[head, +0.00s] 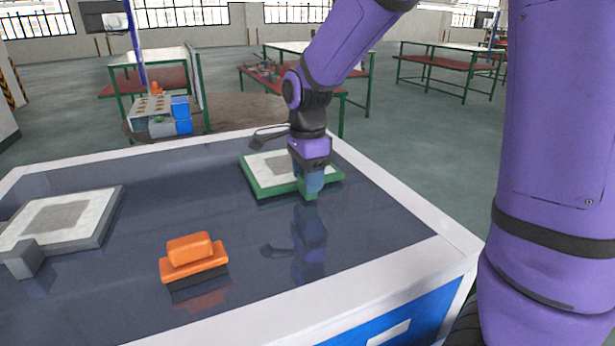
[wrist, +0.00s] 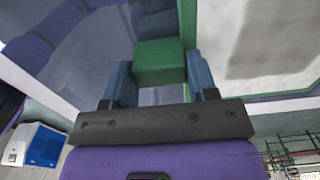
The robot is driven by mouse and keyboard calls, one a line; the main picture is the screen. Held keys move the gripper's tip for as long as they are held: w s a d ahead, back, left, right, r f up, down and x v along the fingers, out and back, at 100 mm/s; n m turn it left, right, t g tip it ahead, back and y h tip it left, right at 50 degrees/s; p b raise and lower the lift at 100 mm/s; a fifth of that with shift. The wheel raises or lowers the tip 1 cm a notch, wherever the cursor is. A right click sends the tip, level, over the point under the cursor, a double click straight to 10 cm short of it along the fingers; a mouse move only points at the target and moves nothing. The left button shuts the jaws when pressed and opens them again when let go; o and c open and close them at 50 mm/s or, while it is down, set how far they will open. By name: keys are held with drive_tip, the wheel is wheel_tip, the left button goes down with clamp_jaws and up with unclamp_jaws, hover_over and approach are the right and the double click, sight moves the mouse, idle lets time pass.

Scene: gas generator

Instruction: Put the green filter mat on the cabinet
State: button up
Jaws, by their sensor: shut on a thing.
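The green filter mat (head: 263,189) has a green frame, a pale inside and a greyish middle patch. It is at the far right part of the cabinet's dark glossy top (head: 140,240), and looks flat on it or just above; I cannot tell if they touch. My gripper (head: 309,186) points down at the mat's near right side and is shut on its green block-shaped handle. In the wrist view the green handle (wrist: 160,62) sits between my two blue fingers (wrist: 160,80), with part of the pale mat (wrist: 265,40) at the right.
A grey-framed mat (head: 98,213) lies at the left of the cabinet top. An orange-handled brush-like block (head: 194,262) stands near the front middle. A white raised rim (head: 420,215) borders the top. Dark surface is free between these things. Workbenches (head: 310,82) stand beyond.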

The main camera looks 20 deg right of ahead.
drive_tip(key=shift+f, duration=0.35)
drive_tip(key=o, duration=1.1)
drive_tip(key=shift+c, duration=0.2)
wheel_tip(320, 180, up, 12)
drive_tip(key=s+d+n+t, duration=0.2)
drive_tip(key=s+d+n, duration=0.1)
drive_tip(key=s+n, duration=0.6)
drive_tip(key=s+d+r+n+t, duration=0.1)
drive_tip(key=s+d+n+t, duration=0.2)
drive_tip(key=s+n, duration=0.6)
drive_tip(key=shift+s+r, duration=0.15)
drive_tip(key=shift+s, duration=1.85)
